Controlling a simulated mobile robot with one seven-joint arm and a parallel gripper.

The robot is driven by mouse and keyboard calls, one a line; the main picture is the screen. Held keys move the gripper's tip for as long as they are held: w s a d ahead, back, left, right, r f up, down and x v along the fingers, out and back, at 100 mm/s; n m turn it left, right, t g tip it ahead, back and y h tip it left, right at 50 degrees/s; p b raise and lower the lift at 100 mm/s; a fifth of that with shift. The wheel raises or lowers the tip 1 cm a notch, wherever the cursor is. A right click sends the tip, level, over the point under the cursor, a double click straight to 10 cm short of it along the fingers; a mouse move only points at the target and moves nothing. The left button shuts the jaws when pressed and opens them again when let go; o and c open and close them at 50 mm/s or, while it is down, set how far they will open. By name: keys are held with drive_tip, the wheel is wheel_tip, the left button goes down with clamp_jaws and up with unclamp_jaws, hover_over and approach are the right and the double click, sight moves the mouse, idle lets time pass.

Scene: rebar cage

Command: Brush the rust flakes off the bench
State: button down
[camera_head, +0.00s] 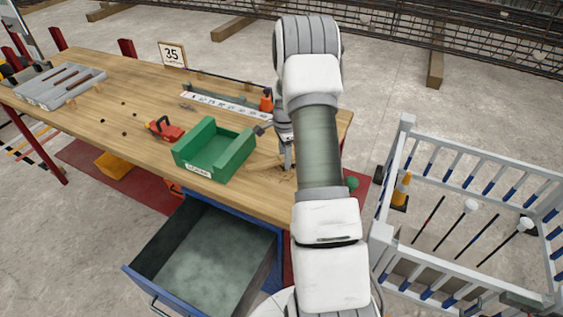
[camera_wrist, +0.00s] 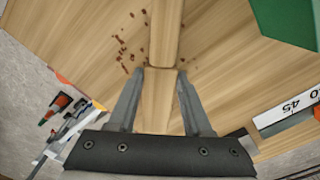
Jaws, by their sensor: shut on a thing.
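The wooden bench (camera_head: 90,75) runs from the far left to beneath my arm. My gripper (camera_head: 288,162) is low over its right part, beside the green open bin (camera_head: 232,160). In the wrist view, my gripper (camera_wrist: 160,72) is shut on a pale wooden brush (camera_wrist: 166,35), with one finger on each side. The brush also shows left of my gripper in the head view (camera_head: 262,163); its bristles are not clear. Brown rust flakes (camera_wrist: 130,48) lie scattered on the bench top, mostly left of the brush in the wrist view. The green bin's edge (camera_wrist: 285,20) shows at upper right there.
A red tool (camera_head: 165,129) lies left of the bin, with small dark pieces (camera_head: 125,134) nearby. A long marked strip (camera_head: 225,104) and an orange bottle (camera_head: 266,101) are behind. An open drawer (camera_head: 205,250) juts out in front. A white railing (camera_head: 470,165) stands right.

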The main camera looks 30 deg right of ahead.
drive_tip(key=shift+w+d, duration=0.2)
drive_tip(key=shift+d, duration=0.05)
drive_tip(key=shift+w+a+b, duration=0.3)
drive_tip(key=shift+w+a, duration=0.3)
drive_tip(key=shift+w, duration=0.15)
drive_tip(key=shift+s+a, duration=0.6)
drive_tip(key=shift+a, duration=0.45)
drive_tip(key=shift+s+a, duration=0.65)
drive_tip(key=shift+a, duration=0.4)
drive_tip(key=shift+s+a, duration=0.6)
drive_tip(key=shift+a, duration=0.45)
